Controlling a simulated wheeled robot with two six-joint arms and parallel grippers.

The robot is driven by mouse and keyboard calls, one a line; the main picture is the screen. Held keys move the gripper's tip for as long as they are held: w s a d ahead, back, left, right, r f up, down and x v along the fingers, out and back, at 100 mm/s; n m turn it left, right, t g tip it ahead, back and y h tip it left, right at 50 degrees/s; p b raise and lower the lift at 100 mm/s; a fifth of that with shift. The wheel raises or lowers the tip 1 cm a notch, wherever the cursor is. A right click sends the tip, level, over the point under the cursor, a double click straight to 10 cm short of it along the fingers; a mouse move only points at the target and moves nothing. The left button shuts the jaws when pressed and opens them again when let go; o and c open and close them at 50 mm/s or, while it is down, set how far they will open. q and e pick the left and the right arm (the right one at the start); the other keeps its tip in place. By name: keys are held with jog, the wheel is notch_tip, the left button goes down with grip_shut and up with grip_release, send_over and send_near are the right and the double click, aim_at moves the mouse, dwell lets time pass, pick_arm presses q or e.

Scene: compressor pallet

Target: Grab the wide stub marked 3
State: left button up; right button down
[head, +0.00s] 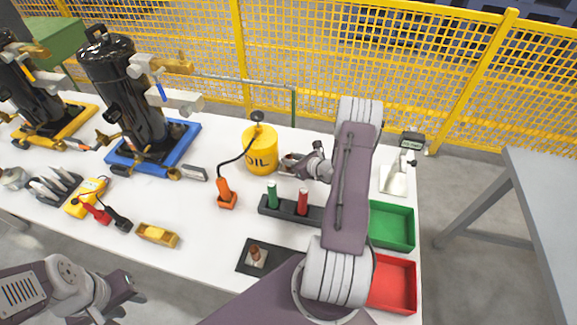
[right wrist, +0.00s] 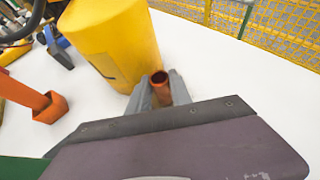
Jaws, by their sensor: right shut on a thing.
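A short copper-coloured stub (right wrist: 160,90) stands between the fingers of my right gripper (right wrist: 159,95) in the right wrist view, its open round end up. The gripper is shut on it, beside the yellow oil can. No mark 3 can be read on the stub. In the head view my right gripper (head: 288,166) is just right of the can, and the stub is small and mostly hidden by it. My left gripper (head: 125,284) is over the table's front edge at lower left, away from the objects; its finger gap is unclear.
The oil can (head: 260,152) stands close to my right gripper, with an orange-based tool (head: 226,194) nearby. A black rack (head: 270,208) holds green and red cylinders. A brown piece stands on a dark pad (head: 243,264). Green (head: 410,228) and red (head: 411,285) trays are at right.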

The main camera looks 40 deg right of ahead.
dwell(0.8)
notch_tip(320, 180, up, 5)
jog(key=shift+f, duration=0.2)
jog(key=s+a+r+p, duration=0.6)
jog(key=s+a, duration=0.1)
jog(key=a, duration=0.1)
jog(key=shift+s+a+r, duration=0.25)
jog(key=shift+s+a, duration=0.1)
jog(key=shift+s, duration=0.05)
